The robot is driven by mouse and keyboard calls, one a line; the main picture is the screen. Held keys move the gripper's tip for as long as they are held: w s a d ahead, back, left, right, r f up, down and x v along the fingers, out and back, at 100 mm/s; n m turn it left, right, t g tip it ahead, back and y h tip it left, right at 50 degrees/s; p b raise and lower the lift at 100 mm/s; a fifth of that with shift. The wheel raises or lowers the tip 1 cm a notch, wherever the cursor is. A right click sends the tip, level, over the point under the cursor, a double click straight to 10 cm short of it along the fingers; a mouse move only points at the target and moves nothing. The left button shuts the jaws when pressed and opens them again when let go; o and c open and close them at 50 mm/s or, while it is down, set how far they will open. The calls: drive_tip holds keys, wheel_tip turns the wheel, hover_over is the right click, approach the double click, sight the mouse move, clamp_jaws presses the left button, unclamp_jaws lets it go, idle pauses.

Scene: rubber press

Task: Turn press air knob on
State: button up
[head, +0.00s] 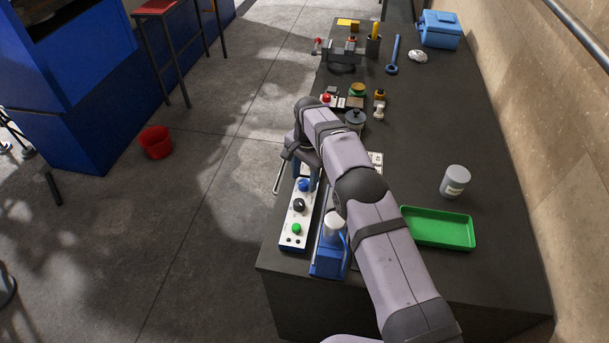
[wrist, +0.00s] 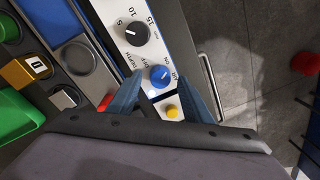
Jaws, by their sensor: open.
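The blue air knob (wrist: 160,76) sits on the pale control panel (wrist: 150,48), with lettering including ON beside it. It also shows in the head view (head: 304,185), near the panel's far end. A pale mark shows on its face; I cannot tell its exact setting. My gripper (wrist: 159,82) is open, its two blue fingers reaching to either side of the knob in the wrist view. I cannot tell whether they touch it. In the head view my gripper (head: 306,178) is above the far end of the panel, partly hidden by my arm.
A black dial (wrist: 136,34) and a yellow button (wrist: 172,111) flank the knob. A green button (head: 296,229) is at the panel's near end. The blue press (head: 328,262) stands just right. A green tray (head: 438,228) and a grey can (head: 455,181) stand farther right.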

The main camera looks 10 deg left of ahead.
sight(306, 183)
drive_tip(key=shift+f, duration=0.4)
drive_tip(key=shift+c, duration=0.3)
drive_tip(key=c, duration=1)
drive_tip(key=shift+f+n+b, duration=0.1)
drive_tip(key=shift+n+b, duration=0.5)
drive_tip(key=shift+b, duration=0.15)
drive_tip(key=o, duration=1.1)
drive_tip(key=shift+c, duration=0.2)
drive_tip(key=shift+r, duration=0.2)
drive_tip(key=shift+s+d+r+b, duration=0.1)
drive_tip(key=shift+r+b, duration=0.5)
drive_tip(key=shift+r, duration=1.25)
drive_tip(key=shift+d+r+b, duration=0.1)
drive_tip(key=shift+r+b, duration=0.45)
drive_tip(key=shift+r, duration=1.25)
